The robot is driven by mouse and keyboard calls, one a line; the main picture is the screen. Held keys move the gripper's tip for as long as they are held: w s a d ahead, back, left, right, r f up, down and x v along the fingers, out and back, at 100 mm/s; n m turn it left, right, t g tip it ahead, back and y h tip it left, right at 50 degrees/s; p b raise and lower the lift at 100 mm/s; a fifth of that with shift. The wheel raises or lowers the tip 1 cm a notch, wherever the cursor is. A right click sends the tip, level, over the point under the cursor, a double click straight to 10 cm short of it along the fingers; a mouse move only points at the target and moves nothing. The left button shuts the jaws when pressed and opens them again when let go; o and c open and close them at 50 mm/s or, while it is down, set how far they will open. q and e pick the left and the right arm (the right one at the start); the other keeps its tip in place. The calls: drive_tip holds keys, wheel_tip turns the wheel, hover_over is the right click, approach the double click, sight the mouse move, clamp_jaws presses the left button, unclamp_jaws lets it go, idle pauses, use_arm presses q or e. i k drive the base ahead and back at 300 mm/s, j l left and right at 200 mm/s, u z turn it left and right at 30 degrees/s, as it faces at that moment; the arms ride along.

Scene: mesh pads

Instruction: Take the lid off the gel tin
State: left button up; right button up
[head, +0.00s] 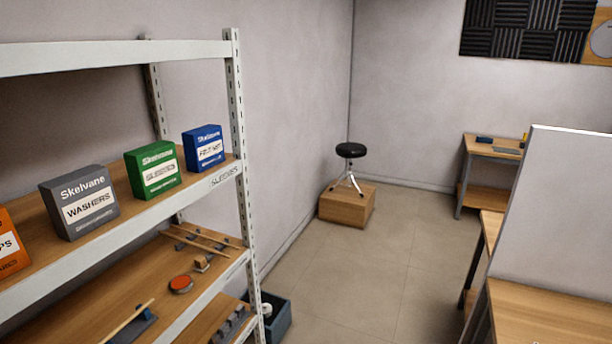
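No tin can be made out for certain as the gel tin. A small round dark thing with an orange-red top (181,283) lies on the middle wooden shelf of the rack at the left; it is too small to tell whether it is a lidded tin. A round whitish thing (266,309) shows in a blue-grey bin (278,325) by the rack's foot, partly hidden by the rack post. Neither of my grippers is in view.
The rack (240,150) holds an orange box (10,245), a grey WASHERS box (80,205), a green box (152,170) and a blue box (204,148). A white partition (555,210) rises at right. The middle floor is clear.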

sight(266, 308)
drive_tip(key=i+z, duration=0.15)
drive_tip(key=i, duration=2.15)
drive_tip(key=i+l+u, duration=0.1)
drive_tip(key=i+u, duration=0.3)
drive_tip(key=i+l+u, duration=0.25)
drive_tip(key=i+u, duration=0.2)
drive_tip(key=i+l+u, duration=1.05)
drive_tip(key=l+u, duration=0.2)
drive_tip(key=l, duration=0.3)
drive_tip(key=i+l+u, duration=0.1)
drive_tip(key=l+u, duration=0.3)
drive_tip(key=l, duration=0.25)
